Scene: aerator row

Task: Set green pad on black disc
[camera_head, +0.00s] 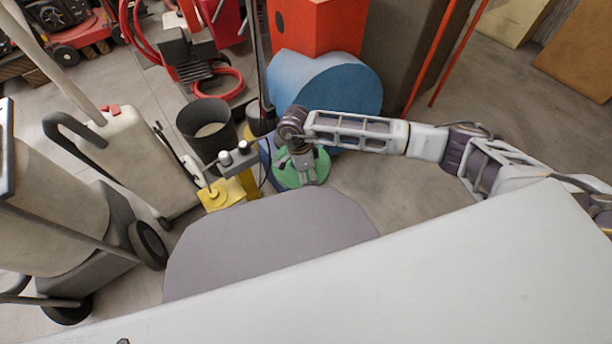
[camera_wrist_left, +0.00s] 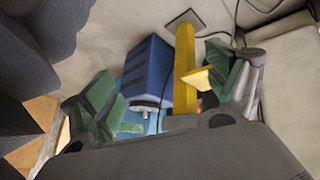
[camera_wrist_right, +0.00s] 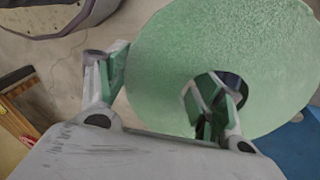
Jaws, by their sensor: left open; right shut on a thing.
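The green pad (camera_head: 313,168) is a flat, round disc with a central hole, held at the end of my right arm in the head view. It fills much of the right wrist view (camera_wrist_right: 170,70). My right gripper (camera_wrist_right: 160,85) is shut on the pad, with one finger in the hole and the other outside the rim. In the head view, the right gripper (camera_head: 303,175) covers part of the pad. My left gripper (camera_wrist_left: 168,98) is open and empty in the left wrist view. I cannot make out the black disc in any view.
A yellow post (camera_wrist_left: 185,62) and a blue box (camera_wrist_left: 147,72) stand beyond my left fingers. A dark bucket (camera_head: 207,125) and a blue drum (camera_head: 330,85) with an orange box (camera_head: 318,25) stand behind the pad. A wheeled white tank (camera_head: 140,160) is at left.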

